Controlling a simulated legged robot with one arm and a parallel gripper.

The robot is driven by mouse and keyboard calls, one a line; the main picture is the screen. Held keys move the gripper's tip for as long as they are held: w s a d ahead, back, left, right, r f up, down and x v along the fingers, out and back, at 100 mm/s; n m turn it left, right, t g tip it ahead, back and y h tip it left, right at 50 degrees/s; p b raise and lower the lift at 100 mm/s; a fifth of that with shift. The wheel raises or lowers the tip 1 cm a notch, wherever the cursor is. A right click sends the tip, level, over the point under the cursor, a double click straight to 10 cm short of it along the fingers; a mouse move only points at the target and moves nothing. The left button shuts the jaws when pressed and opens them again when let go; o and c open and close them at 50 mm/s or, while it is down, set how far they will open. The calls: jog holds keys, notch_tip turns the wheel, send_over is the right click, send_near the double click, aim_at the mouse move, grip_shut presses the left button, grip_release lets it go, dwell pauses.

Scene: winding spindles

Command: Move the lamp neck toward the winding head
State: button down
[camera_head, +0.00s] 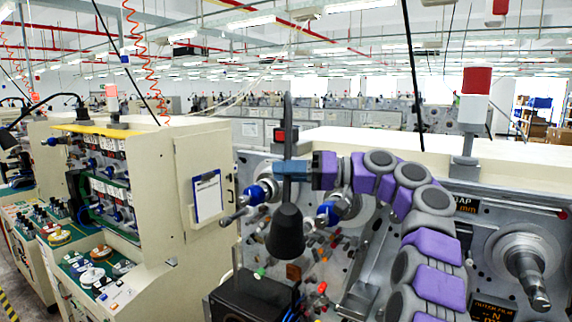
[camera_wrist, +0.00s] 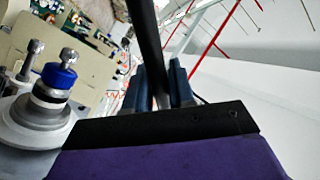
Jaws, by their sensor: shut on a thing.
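The lamp has a dark, thin upright neck (camera_head: 287,120) and a black cone shade (camera_head: 286,234) hanging below, in front of the machine panel. My gripper (camera_head: 288,171), with blue fingers, is shut on the neck above the shade. In the wrist view the neck (camera_wrist: 149,45) runs between the two blue fingers of my gripper (camera_wrist: 157,88). Spindles with blue collars (camera_head: 256,193) (camera_head: 328,214) stand out from the panel on both sides of the lamp; one also shows in the wrist view (camera_wrist: 59,76). I cannot tell which is the winding head.
A bigger metal spindle (camera_head: 526,270) sticks out at the right. A black box (camera_head: 250,295) is below the shade. A beige cabinet with a clipboard (camera_head: 207,195) stands at the left. A red-and-white beacon (camera_head: 474,95) stands on the machine top.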

jog(key=shift+w+d+r, duration=0.1)
jog(key=shift+d+r, duration=0.1)
jog(key=shift+d, duration=0.15)
jog(key=shift+a, duration=0.1)
jog(key=c, duration=1.3)
grip_release()
jog(key=shift+w, duration=0.1)
jog(key=shift+o, duration=1)
jog(key=shift+w+f, duration=0.2)
jog(key=shift+w, duration=0.1)
jog(key=shift+s+d+r, duration=0.1)
jog(key=shift+s+d, duration=0.2)
jog(key=d+p, duration=0.2)
jog(key=d, duration=0.9)
jog(key=shift+d, duration=0.4)
